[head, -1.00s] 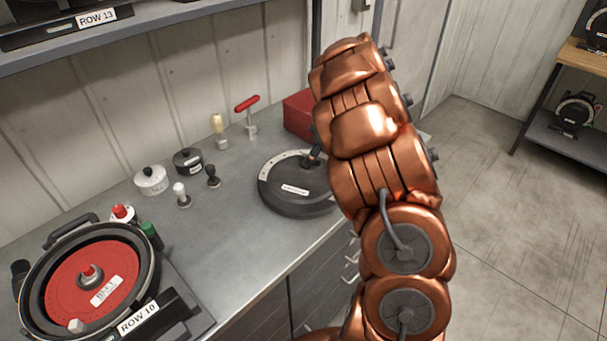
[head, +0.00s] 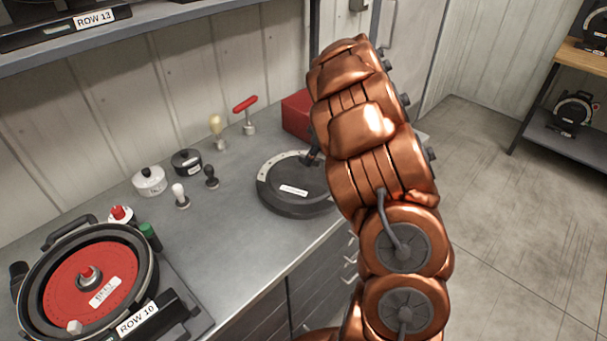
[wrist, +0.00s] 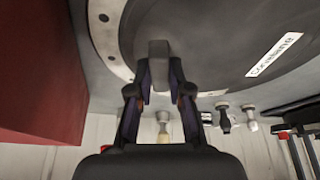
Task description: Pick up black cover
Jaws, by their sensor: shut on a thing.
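The black cover (head: 290,200) is a round dark disc with a pale ring section along its rim and a white label. It lies on the grey counter, partly hidden behind my copper arm in the head view. In the wrist view the cover (wrist: 210,40) fills the top, with its label at the right. My gripper (wrist: 159,75) is shut on the grey handle tab (wrist: 159,52) near the cover's edge. In the head view only a small part of the gripper shows at the cover's far side.
A red box (head: 297,115) stands close beside the cover, and it is at the left in the wrist view (wrist: 40,70). Small knobs, a red-handled tool (head: 247,115) and black and white pots stand along the wall. A seed meter with a red disc (head: 70,285) sits at the left.

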